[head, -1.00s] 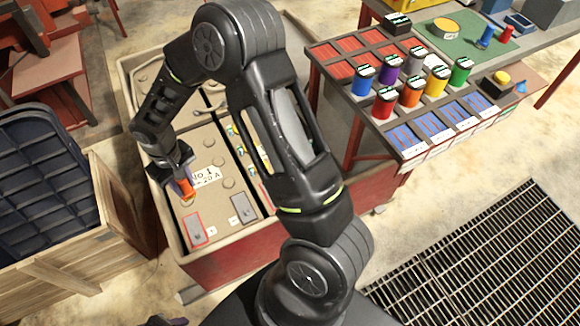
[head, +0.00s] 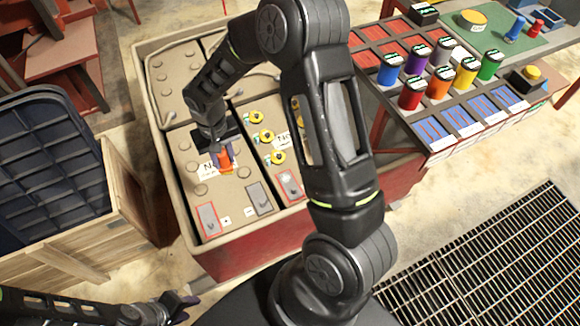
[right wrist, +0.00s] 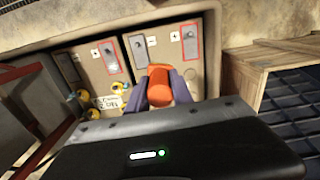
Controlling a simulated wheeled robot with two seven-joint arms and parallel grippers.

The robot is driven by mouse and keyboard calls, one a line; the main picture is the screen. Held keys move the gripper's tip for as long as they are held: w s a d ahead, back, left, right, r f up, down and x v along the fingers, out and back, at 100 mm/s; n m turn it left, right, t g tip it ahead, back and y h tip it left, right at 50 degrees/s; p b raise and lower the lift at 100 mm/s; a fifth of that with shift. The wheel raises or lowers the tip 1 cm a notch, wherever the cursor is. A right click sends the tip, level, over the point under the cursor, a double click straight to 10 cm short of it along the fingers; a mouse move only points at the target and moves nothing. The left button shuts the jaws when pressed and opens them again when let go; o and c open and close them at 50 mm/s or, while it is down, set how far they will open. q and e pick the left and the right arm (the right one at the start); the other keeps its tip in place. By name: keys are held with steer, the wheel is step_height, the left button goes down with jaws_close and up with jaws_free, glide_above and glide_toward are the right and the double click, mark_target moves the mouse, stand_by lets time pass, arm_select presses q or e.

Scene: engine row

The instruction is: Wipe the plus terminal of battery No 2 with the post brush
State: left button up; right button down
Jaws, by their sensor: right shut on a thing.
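The post brush (head: 226,161), an orange-red piece, is in my right gripper (head: 222,150), which is shut on it above battery No 1 (head: 190,190). In the right wrist view the brush (right wrist: 160,86) sits between the purple-grey fingers. Battery No 2 (head: 262,165) lies to the right, with yellow caps and a partly covered label. Its red-outlined terminal plate (head: 290,185) is near its front edge and also shows in the right wrist view (right wrist: 108,55). The brush is apart from this plate. My left gripper (head: 180,302) is low at the bottom edge; its jaw opening is unclear.
The batteries sit in a red trolley with a beige rim (head: 262,222). My right arm hides part of battery No 2 and the trolley's right side. A bench with coloured cans (head: 437,82) stands right, a wooden crate (head: 75,235) left. A floor grating (head: 490,260) lies lower right.

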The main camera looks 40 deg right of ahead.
steer(key=s+d+f+m+b, duration=0.2)
steer(key=d+f+m+b, duration=0.6)
steer(key=d+b, duration=0.1)
steer(key=s+d+f+m+b, duration=0.3)
steer(key=d+f+m+b, duration=0.5)
steer(key=d+b, duration=0.1)
steer(key=shift+s+d+f, duration=0.2)
steer(key=shift+d+f, duration=0.1)
steer(key=shift+d, duration=0.4)
steer(key=shift+f+b, duration=0.15)
steer(key=shift+b, duration=0.2)
